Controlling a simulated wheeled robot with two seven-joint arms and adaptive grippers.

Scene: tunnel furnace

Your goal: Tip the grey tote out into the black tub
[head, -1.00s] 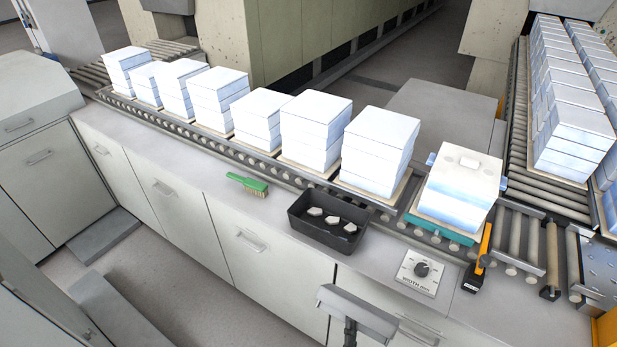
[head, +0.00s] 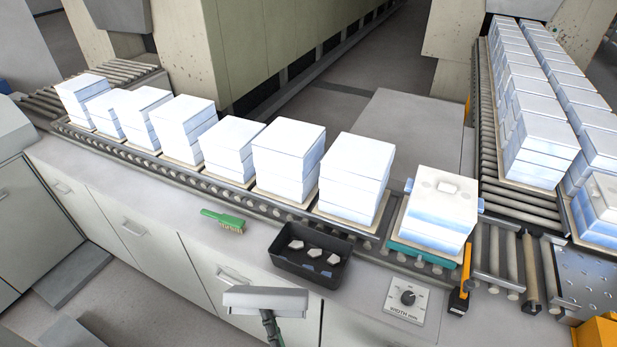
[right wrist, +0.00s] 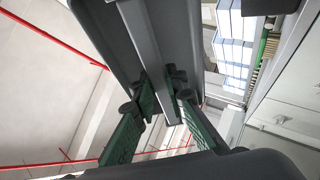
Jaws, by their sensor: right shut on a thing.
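The black tub (head: 275,266) sits on the counter in front of the conveyor. It has three white pieces (head: 315,254) in it and small bluish patches near its front side; I cannot tell what those are. A grey shape, which I take for the grey tote (head: 265,299), is at the bottom of the head view, to the lower left of the tub and apart from it in the picture. My right gripper (head: 268,314) is below it, shut on it. In the right wrist view its green fingers (right wrist: 165,112) close on a grey strip. The tote's inside is hidden. My left gripper is out of view.
A green brush (head: 224,221) lies left of the tub. A width dial (head: 407,298) and a yellow-black tool (head: 463,280) are to its right. White stacks (head: 287,160) line the conveyor behind. The counter between brush and tub is clear.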

